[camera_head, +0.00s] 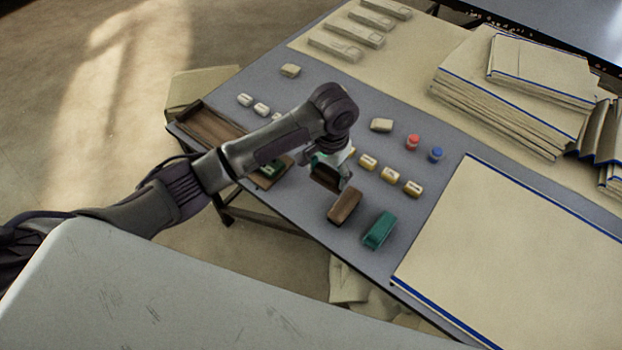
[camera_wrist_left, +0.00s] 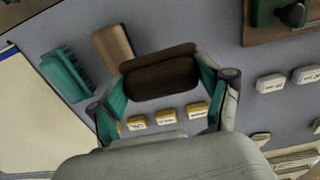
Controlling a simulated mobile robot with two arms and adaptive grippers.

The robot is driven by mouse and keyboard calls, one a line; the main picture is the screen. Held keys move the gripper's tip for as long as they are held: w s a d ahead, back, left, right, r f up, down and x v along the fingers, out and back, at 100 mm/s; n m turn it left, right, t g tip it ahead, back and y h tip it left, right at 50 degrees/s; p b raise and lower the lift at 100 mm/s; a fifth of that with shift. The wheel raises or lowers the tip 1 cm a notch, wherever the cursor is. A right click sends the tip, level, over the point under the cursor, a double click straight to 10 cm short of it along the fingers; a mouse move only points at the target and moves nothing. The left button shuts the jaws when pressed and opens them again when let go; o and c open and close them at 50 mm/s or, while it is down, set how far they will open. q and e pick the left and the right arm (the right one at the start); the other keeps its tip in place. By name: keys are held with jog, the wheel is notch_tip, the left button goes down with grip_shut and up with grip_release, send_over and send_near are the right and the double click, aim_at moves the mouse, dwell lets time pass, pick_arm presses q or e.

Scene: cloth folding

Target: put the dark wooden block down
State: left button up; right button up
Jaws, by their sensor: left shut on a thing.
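My left gripper (camera_head: 328,174) is shut on the dark wooden block (camera_head: 325,178), over the grey table between the row of yellow-and-white pieces and a brown block. In the left wrist view the dark wooden block (camera_wrist_left: 160,76) spans the space between the two fingertips of the left gripper (camera_wrist_left: 165,88). I cannot tell exactly how far it is above the table. A lighter brown block (camera_head: 344,206) lies close by, and it also shows in the left wrist view (camera_wrist_left: 112,46). My right gripper is not in view.
Yellow-and-white pieces (camera_head: 390,175) stand in a row. A red jar (camera_head: 413,142) and blue jar (camera_head: 436,154) are behind. A wooden tray (camera_head: 205,125) is at the left table edge; a large cloth (camera_head: 520,250) covers the right.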

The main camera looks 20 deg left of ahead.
pick_arm(q)
jog(key=a+f, duration=0.2)
jog(key=a, duration=0.1)
jog(key=w+a, duration=0.1)
jog(key=shift+a+f, duration=0.2)
jog(key=shift+f, duration=2.2)
jog(key=shift+s, duration=0.1)
jog(key=o, duration=1)
jog(key=shift+f, duration=0.15)
jog(key=shift+c, duration=0.2)
notch_tip(320, 180, up, 12)
jog(key=shift+r, duration=0.2)
